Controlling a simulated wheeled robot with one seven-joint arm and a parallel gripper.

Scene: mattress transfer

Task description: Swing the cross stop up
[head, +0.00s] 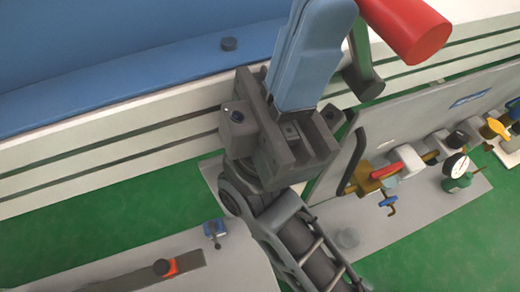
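A thick red cylinder (408,28) at the top right sits near a green bar (362,50). The bar slopes down to a dark round end (365,85) in front of the white rail. I take this to be the cross stop, but cannot be sure. My gripper (316,40) reaches up from its grey body at the picture's middle, with long blue parts just left of the red cylinder. Its tips run to the top edge. I cannot tell whether it touches the red cylinder, or how far apart its fingers are.
A blue mattress (120,45) lies behind the slotted white rail (90,160). A grey plate (110,275) with a red-orange knob (165,267) lies lower left. Green floor (60,225) shows between.

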